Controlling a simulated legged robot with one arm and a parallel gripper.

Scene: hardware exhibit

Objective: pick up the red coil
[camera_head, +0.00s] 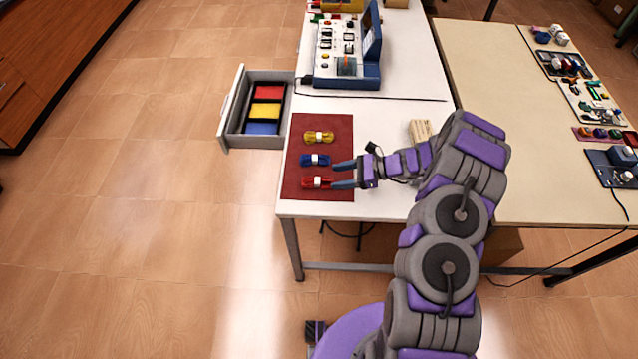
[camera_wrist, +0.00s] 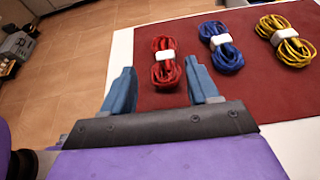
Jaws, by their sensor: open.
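The red coil (camera_head: 317,183), with a white band around its middle, lies on a dark red mat (camera_head: 330,132) near the front left of the white table. It also shows in the wrist view (camera_wrist: 165,62), beyond and between the fingertips, nearer the right finger. My gripper (camera_head: 344,174) is open and empty, reaching in from the right; its two blue fingers show in the wrist view (camera_wrist: 163,82). A blue coil (camera_head: 315,160) lies behind the red one, close to a finger in the head view. A yellow coil (camera_head: 319,137) lies farthest back.
An open drawer (camera_head: 224,122) with red, yellow and blue compartments extends left of the table. A blue case with an instrument panel (camera_head: 345,70) stands behind the mat. A wooden block (camera_head: 419,130) lies to the right, partly behind my arm.

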